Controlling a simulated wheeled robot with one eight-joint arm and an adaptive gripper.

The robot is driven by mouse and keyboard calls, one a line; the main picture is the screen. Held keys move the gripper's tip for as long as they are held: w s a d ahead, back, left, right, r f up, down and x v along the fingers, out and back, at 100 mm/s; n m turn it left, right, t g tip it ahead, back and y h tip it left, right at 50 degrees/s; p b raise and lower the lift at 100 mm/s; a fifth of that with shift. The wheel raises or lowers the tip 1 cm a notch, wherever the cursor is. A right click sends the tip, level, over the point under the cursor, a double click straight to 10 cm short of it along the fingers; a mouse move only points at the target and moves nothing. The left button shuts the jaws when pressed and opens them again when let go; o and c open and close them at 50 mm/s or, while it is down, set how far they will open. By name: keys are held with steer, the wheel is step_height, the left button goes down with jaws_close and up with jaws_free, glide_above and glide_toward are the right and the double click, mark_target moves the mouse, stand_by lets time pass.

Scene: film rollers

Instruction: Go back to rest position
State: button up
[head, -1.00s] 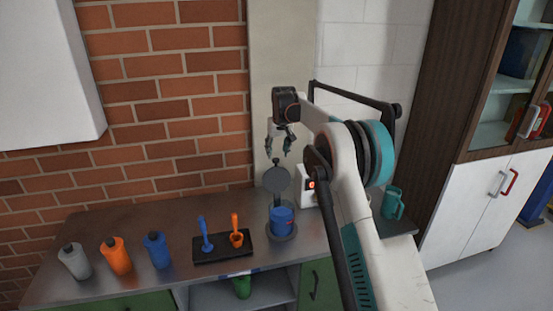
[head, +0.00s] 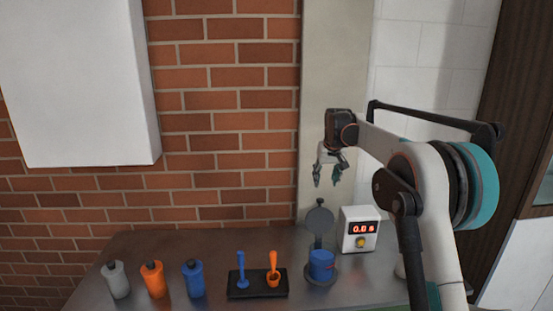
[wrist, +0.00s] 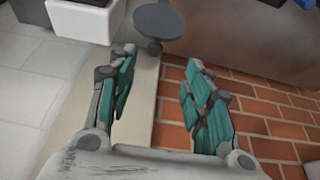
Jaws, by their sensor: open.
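My gripper (head: 327,176) hangs open and empty in the air above the back of the counter, in front of the pale wall strip. Its two teal-padded fingers stand apart in the wrist view (wrist: 158,90), with nothing between them. Below it in the head view, a blue container (head: 321,264) sits on a dark round stand with a grey disc (head: 319,220) raised behind it. The disc also shows in the wrist view (wrist: 160,20), beyond the fingertips and apart from them.
On the counter (head: 150,248) stand grey (head: 117,281), orange (head: 153,280) and blue (head: 193,279) bottles. A black tray (head: 243,292) holds a blue and an orange tool. A white box with a red display (head: 359,229) stands at right. A white cabinet (head: 75,80) hangs at upper left.

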steer(key=s+a+r+t+b, duration=0.1)
steer(key=s+a+r+b, duration=0.15)
steer(key=s, duration=1.15)
steer(key=s+a+r+t+b, duration=0.1)
steer(key=s+r+b, duration=0.15)
steer(key=s, duration=1.15)
steer(key=s+f+b, duration=0.1)
steer(key=s+f, duration=0.4)
steer(key=s, duration=0.3)
steer(key=s+f+b, duration=0.1)
steer(key=s+f, duration=0.4)
steer(key=s, duration=0.3)
steer(key=s+f+t+b, duration=0.1)
steer(key=s+f, duration=0.4)
steer(key=s, duration=0.3)
steer(key=shift+s+a+b, duration=0.35)
steer(key=shift+a, duration=0.1)
steer(key=shift+w+d, duration=0.1)
